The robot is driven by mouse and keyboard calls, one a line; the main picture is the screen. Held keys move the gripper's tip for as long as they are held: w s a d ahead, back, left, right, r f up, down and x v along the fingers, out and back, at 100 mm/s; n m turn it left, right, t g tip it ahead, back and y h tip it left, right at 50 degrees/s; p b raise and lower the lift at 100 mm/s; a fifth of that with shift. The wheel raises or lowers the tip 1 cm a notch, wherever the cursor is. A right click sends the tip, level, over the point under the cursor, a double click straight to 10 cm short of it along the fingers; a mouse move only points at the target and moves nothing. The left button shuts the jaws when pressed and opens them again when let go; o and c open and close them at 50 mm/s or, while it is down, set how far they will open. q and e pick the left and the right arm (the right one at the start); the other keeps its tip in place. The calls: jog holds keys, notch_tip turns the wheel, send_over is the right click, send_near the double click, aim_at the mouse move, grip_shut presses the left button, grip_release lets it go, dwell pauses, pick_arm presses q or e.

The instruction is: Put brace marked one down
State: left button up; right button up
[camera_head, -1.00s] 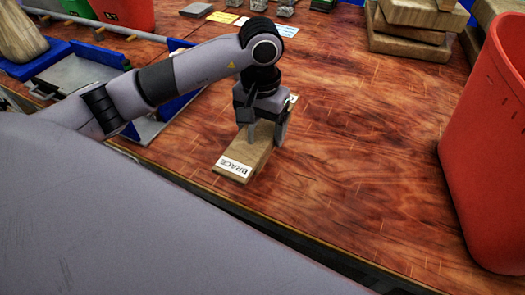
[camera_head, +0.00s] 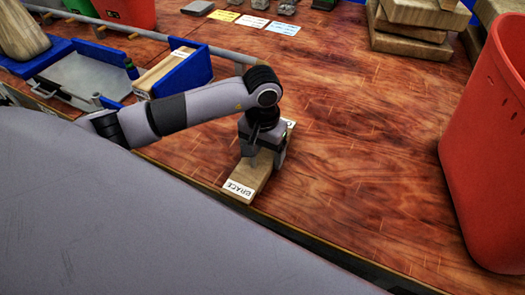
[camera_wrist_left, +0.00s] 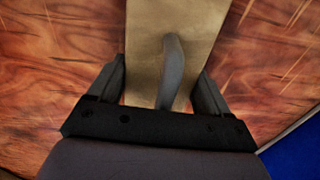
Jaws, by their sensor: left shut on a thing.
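The brace (camera_head: 251,180) is a light wooden block with a white label reading BRACE on its near end. It lies close to the table's front edge, on or just above the surface; I cannot tell which. Part of a second white label shows at its far end. My left gripper (camera_head: 263,157) points down over the brace's middle and is shut on it. In the left wrist view the brace (camera_wrist_left: 160,25) runs between the fingers of my left gripper (camera_wrist_left: 163,85). The digit marking is not readable. My right gripper is not in view.
A blue press (camera_head: 190,74) with a wooden piece (camera_head: 165,70) stands at left beside a grey plate (camera_head: 85,77). A red bin (camera_head: 490,150) stands at right. Stacked wooden blocks (camera_head: 410,40) and coloured cards (camera_head: 253,21) lie at the back. The middle of the table is clear.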

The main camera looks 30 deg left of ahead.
pick_arm(q)
jog(key=o, duration=1.5)
jog(key=shift+o, duration=0.2)
jog(key=shift+r, duration=0.3)
notch_tip(320, 180, up, 12)
jog(key=shift+f+b, duration=0.2)
jog(key=shift+b, duration=0.35)
